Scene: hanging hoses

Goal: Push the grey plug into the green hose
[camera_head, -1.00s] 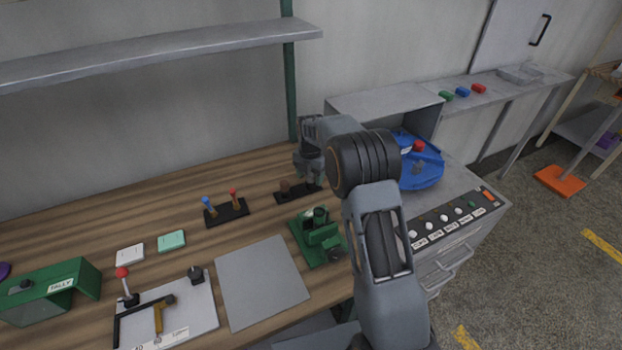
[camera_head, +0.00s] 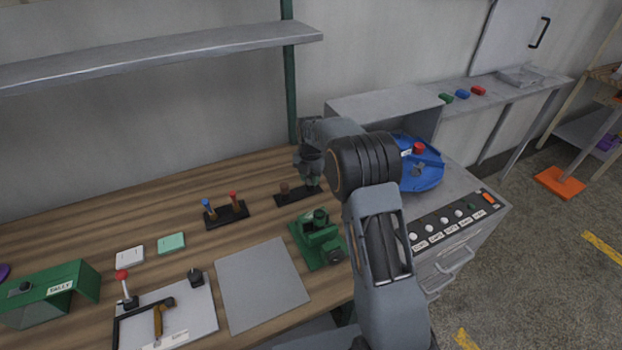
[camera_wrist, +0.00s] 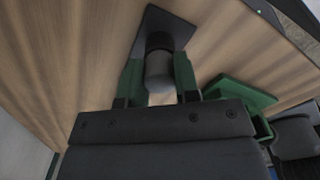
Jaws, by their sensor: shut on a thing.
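My gripper (camera_head: 312,184) is over the right end of a small black stand (camera_head: 290,197) on the wooden bench. In the wrist view its green-sided fingers (camera_wrist: 160,88) are shut on a grey cylinder, which looks like the grey plug (camera_wrist: 159,72). The plug's far end meets a dark round part at the stand, and I cannot tell whether it is still seated there. A green clamp-like fixture (camera_head: 318,240) stands just in front of the stand, with a short upright green tube (camera_head: 320,215) on top. That tube may be the green hose; I cannot tell for sure.
A rack (camera_head: 226,214) with blue and red pegs is further left. A grey mat (camera_head: 262,283) lies clear in front. A blue round fixture (camera_head: 420,170) and a knob panel (camera_head: 455,225) are at right.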

